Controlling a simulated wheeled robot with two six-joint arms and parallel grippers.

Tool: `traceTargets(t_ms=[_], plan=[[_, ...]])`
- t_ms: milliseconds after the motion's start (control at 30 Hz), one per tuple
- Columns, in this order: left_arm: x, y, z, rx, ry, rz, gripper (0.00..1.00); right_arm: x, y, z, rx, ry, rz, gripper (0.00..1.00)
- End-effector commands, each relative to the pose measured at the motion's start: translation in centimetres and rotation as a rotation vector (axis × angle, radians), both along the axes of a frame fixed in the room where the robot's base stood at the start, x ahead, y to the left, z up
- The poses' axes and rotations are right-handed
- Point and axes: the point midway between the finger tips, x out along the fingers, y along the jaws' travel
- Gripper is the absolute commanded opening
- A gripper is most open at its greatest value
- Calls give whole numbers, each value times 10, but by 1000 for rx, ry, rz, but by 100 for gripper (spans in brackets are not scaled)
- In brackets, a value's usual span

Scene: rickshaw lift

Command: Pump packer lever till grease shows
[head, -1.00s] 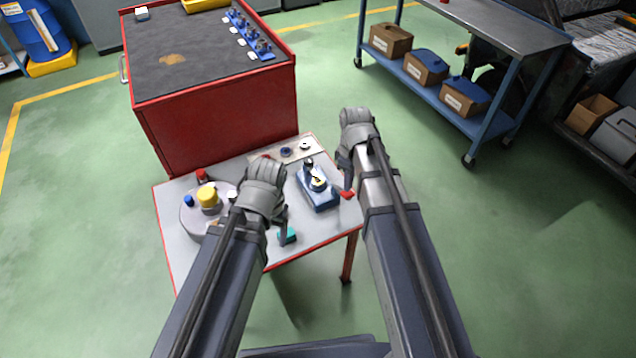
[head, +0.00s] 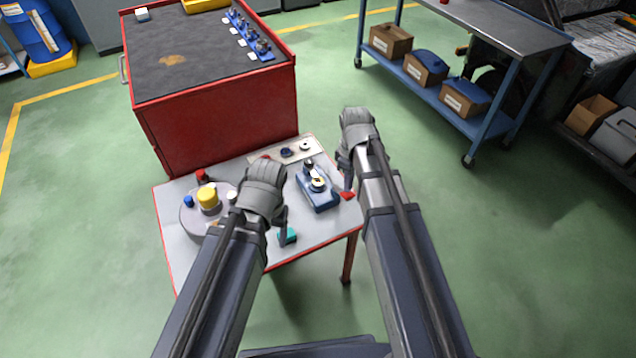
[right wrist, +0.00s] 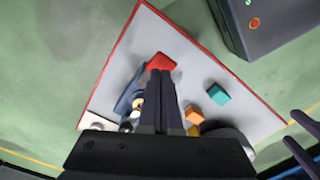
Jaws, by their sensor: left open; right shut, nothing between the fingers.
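The packer appears to be the blue device (head: 319,197) on the small grey-topped table, with a pale round part (head: 318,184) on top and a dark upright piece at its far end. A red piece (head: 347,196) sticks out at its right side, perhaps the lever's end; the right wrist view also shows this red piece (right wrist: 161,61) and the blue body (right wrist: 128,101). My right gripper (head: 347,186) is shut and empty, its tips right by the red piece; contact cannot be told. My left gripper (head: 283,228) is open, left of the device. Whether grease shows cannot be told.
A turquoise block (head: 288,237) lies just below my left gripper. A round grey drum-like part (head: 189,219) with a yellow cap (head: 208,197) stands at the table's left. A pale strip (head: 315,149) with small round parts lies at the back. A red cabinet (head: 220,125) stands behind.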

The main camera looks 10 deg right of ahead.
Motion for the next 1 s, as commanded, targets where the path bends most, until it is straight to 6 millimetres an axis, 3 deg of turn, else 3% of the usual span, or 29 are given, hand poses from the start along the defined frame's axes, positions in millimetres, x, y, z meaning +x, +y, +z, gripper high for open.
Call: traceTargets(t_ms=[567, 1000], plan=[[0, 0, -1, 0, 0, 0, 72, 0, 0, -1, 0, 0, 0, 0], [0, 0, -16, 0, 0, 0, 72, 0, 0, -16, 0, 0, 0, 0]])
